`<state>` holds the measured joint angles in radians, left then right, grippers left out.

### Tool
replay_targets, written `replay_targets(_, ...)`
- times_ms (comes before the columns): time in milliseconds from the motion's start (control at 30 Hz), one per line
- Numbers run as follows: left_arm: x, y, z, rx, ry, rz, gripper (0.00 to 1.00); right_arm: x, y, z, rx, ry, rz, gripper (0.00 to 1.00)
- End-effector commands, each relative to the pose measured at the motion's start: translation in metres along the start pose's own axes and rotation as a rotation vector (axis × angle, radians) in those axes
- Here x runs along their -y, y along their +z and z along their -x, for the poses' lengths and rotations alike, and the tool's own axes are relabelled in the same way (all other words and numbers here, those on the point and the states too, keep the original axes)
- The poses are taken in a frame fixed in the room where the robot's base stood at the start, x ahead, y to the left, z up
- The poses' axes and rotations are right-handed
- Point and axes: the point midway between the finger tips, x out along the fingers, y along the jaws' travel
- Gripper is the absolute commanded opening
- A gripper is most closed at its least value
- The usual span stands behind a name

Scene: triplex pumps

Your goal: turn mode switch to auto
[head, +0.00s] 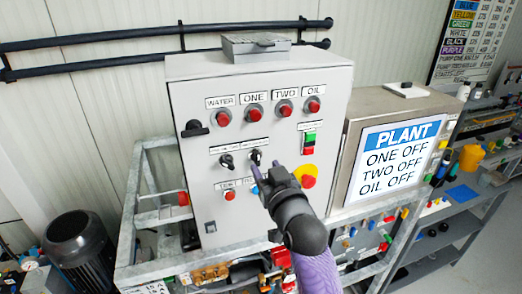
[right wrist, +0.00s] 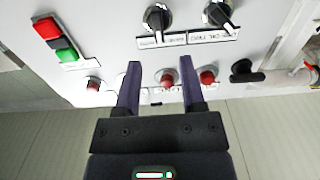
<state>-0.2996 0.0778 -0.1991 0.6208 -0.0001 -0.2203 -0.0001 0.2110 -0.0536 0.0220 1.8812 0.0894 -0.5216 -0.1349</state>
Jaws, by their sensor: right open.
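The grey control panel (head: 200,130) carries two black rotary switches side by side below the top row of red buttons. The left rotary switch (head: 227,161) and the right rotary switch (head: 255,156) have white labels above them, too small to read in the head view. Which one is the mode switch I cannot tell. My right gripper (head: 263,169) is open and empty, in front of the panel just below the right switch. In the right wrist view, the right switch (right wrist: 157,19) and left switch (right wrist: 220,15) appear beyond the open fingers (right wrist: 163,68). My left gripper is out of view.
Red buttons (head: 252,116) line the panel's top. A red-green switch (head: 310,143) and a yellow-red emergency stop (head: 308,176) are close to the gripper's right. A PLANT sign box (head: 343,125) stands to the right. A black latch (head: 194,129) juts out at the left.

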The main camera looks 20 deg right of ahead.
Motion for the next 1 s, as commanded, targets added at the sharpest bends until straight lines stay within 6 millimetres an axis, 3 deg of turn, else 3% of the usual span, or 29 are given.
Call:
replay_targets(100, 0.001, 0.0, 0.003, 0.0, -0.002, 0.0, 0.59, 0.0, -0.001, -0.027, 0.001, 0.0, -0.001, 0.51)
replay_targets(233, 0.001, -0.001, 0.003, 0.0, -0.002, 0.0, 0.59, 0.0, 0.0, -0.045, 0.001, -0.001, -0.001, 0.51)
replay_targets(600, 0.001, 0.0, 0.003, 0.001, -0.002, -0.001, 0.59, 0.0, 0.001, -0.054, 0.001, -0.001, 0.0, 0.51)
replay_targets(867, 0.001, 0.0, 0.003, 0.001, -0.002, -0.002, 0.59, 0.0, 0.001, -0.054, 0.001, -0.001, 0.0, 0.0)
replay_targets(1000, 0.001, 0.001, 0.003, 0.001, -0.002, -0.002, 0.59, 0.0, 0.001, -0.054, 0.001, -0.001, 0.0, 0.0)
